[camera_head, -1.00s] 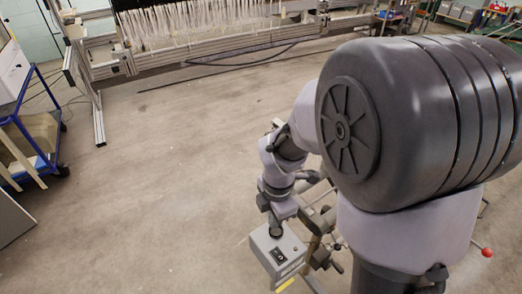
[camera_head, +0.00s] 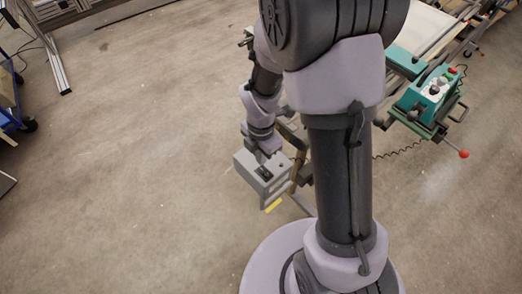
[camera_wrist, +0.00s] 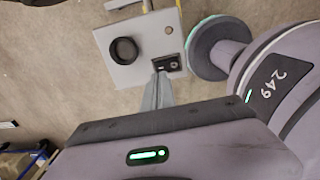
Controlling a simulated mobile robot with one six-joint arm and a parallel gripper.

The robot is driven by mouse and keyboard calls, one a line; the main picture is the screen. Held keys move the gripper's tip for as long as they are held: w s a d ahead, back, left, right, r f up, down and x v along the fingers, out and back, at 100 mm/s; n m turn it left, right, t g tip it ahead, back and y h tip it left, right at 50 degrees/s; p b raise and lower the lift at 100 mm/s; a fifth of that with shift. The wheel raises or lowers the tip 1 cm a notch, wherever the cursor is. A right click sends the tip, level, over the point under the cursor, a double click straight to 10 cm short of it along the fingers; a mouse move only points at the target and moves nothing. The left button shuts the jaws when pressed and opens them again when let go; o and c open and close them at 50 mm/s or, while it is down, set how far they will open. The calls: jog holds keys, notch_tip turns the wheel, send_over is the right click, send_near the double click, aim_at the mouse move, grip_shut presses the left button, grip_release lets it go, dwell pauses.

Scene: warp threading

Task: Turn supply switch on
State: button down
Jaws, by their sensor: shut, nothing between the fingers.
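A grey supply box (camera_head: 247,166) stands below my arm in the head view, with a yellow strip at its lower edge. The box (camera_wrist: 140,72) also shows at the top of the wrist view. Its face carries a round black knob (camera_wrist: 124,50) and a small black switch (camera_wrist: 170,62) to the right of it. My gripper (camera_wrist: 162,78) is shut and empty, with its tips overlapping the lower left edge of the switch in the picture. I cannot tell whether they touch it. The switch's on or off position is unclear. My gripper (camera_head: 268,155) is by the box's top in the head view.
A teal machine (camera_head: 430,95) with red knobs is at right. A blue cart (camera_head: 12,118) and a metal frame (camera_head: 52,60) are at left. A stand with dark bars (camera_head: 300,160) is just behind the box. The floor left of the box is clear.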

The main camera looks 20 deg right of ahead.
aim_at(261, 169)
jog(key=shift+f+b, duration=0.9)
jog(key=shift+f, duration=1.3)
jog(key=shift+f, duration=0.15)
jog(key=shift+s, duration=0.1)
jog(key=shift+s+d+r, duration=0.3)
jog(key=shift+s, duration=0.3)
jog(key=shift+r+p, duration=0.1)
jog(key=shift+p, duration=0.2)
